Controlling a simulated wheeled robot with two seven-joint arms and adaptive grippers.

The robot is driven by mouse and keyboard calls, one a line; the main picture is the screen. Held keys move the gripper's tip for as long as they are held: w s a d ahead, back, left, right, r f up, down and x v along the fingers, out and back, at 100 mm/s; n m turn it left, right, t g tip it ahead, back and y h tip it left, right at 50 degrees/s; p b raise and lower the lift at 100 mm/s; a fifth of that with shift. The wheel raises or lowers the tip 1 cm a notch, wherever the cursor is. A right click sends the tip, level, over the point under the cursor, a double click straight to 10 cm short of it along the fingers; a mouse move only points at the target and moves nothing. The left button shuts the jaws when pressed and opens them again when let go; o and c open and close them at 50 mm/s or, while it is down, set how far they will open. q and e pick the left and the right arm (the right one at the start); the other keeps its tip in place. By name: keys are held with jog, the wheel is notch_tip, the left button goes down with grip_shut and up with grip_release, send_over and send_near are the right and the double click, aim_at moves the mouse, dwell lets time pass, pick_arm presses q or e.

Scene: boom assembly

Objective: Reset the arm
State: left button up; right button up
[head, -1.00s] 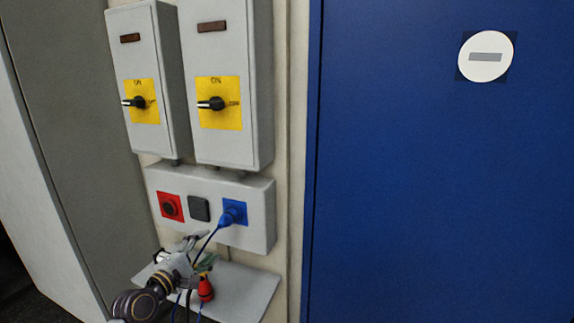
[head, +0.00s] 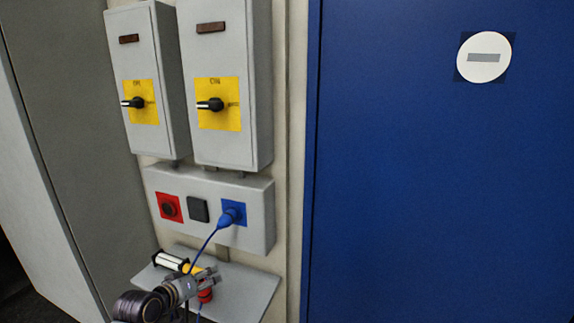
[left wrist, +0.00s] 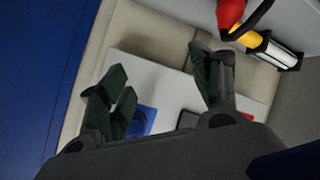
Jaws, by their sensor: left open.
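My left gripper (head: 208,280) is low in the head view, in front of the small shelf (head: 245,296). Its fingers are spread with nothing between them in the left wrist view (left wrist: 160,88). A blue plug (head: 231,212) sits in the blue socket on the grey socket box (head: 258,212), and its cable hangs down behind my gripper. A red plug (head: 205,296) is on the shelf, partly hidden by my gripper. It also shows at the top of the left wrist view (left wrist: 230,14). My right gripper is not in view.
Two grey switch boxes with black rotary knobs on yellow plates, left (head: 140,102) and right (head: 217,103), hang above the socket box. A red socket (head: 170,207) is empty. A yellow and white cylindrical object (head: 172,261) lies on the shelf. A blue panel (head: 420,180) fills the right side.

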pick_arm(q)
jog(key=s+d+f+m+g+y, duration=0.1)
jog(key=s+d+f+m+g, duration=0.1)
jog(key=s+f, duration=0.7)
jog(key=s+d+f+m+g+y+p, duration=0.1)
jog(key=s+f+g, duration=0.3)
jog(key=s+f, duration=0.5)
jog(key=s+d+f+m+g, duration=0.3)
jog(key=s+f, duration=0.6)
jog(key=s, duration=0.3)
jog(key=shift+d+f+y+p, duration=0.2)
jog(key=shift+d+y+p, duration=0.1)
jog(key=shift+d+y, duration=0.15)
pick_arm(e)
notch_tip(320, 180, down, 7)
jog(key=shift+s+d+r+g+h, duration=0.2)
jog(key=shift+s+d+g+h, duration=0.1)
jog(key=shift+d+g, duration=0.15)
